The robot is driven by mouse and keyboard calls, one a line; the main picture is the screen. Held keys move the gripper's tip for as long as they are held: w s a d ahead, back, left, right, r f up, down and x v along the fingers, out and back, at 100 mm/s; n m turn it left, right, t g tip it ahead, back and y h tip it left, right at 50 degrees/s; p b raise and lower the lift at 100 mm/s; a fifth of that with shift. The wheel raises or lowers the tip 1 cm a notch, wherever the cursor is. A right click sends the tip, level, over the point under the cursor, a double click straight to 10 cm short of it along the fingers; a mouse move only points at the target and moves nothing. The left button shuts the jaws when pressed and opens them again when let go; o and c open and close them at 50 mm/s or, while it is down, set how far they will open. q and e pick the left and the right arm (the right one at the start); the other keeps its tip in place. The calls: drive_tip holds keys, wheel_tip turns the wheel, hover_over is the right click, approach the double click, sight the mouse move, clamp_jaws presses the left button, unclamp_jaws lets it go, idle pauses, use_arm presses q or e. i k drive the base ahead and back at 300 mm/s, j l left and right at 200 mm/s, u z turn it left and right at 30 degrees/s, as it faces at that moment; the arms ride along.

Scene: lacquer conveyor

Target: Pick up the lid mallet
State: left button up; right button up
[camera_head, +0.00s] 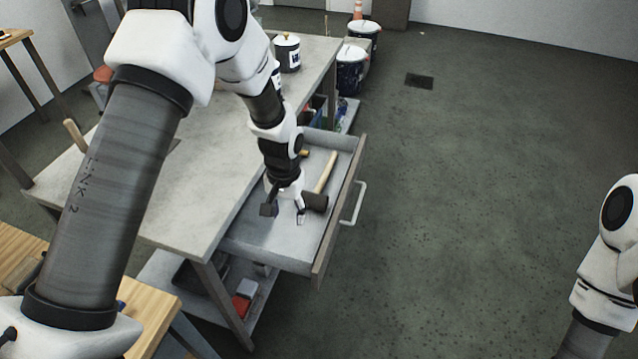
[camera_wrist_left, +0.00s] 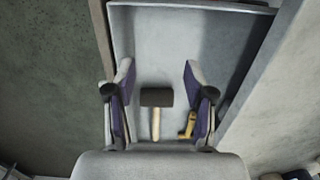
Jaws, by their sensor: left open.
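The lid mallet has a dark head (camera_head: 315,202) and a pale wooden handle (camera_head: 326,171). It lies in the open drawer, with the handle pointing to the back of the drawer in the head view. My left gripper (camera_head: 284,211) is open and empty, inside the drawer's outline beside the mallet head. In the left wrist view the mallet (camera_wrist_left: 157,98) appears between the two spread fingers of the left gripper (camera_wrist_left: 158,76), with no visible contact. The lower end of its handle is cut off by the gripper body there. My right gripper is out of view.
The grey drawer (camera_head: 268,250) is pulled out from the workbench (camera_head: 215,135), its walls close around the gripper. A yellow tool (camera_wrist_left: 187,124) lies beside the mallet. Cans (camera_head: 287,53) stand on the bench's far end.

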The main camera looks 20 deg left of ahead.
sight(315, 201)
drive_tip(key=i+j, duration=0.1)
drive_tip(key=i, duration=0.9)
